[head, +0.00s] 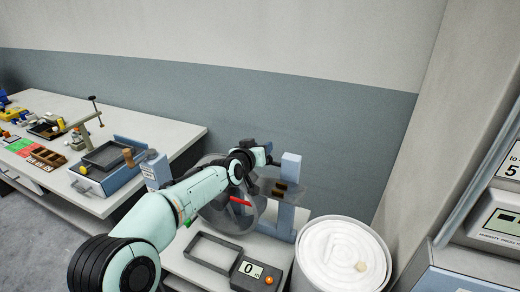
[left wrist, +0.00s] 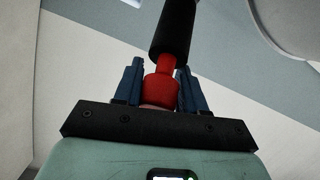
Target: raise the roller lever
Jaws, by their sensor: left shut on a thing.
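My left arm reaches across the carding machine in the head view, and its gripper (head: 268,153) is by the top of the right blue-grey post (head: 289,195). In the left wrist view the blue fingers of my left gripper (left wrist: 159,85) are shut around a red knob (left wrist: 160,90). A black cylindrical grip (left wrist: 173,30) runs on beyond the knob; I take these for the roller lever. In the head view the gripper and arm hide the lever. A red bar (head: 238,201) shows in front of the clear round drum (head: 222,218). My right gripper is not in view.
A grey open frame (head: 193,256) and a box with a display reading 0 (head: 250,271) stand at the front. A round can of white coiled fibre (head: 378,245) is at right. A bench (head: 180,136) with tools and trays is at left. The wall is close behind.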

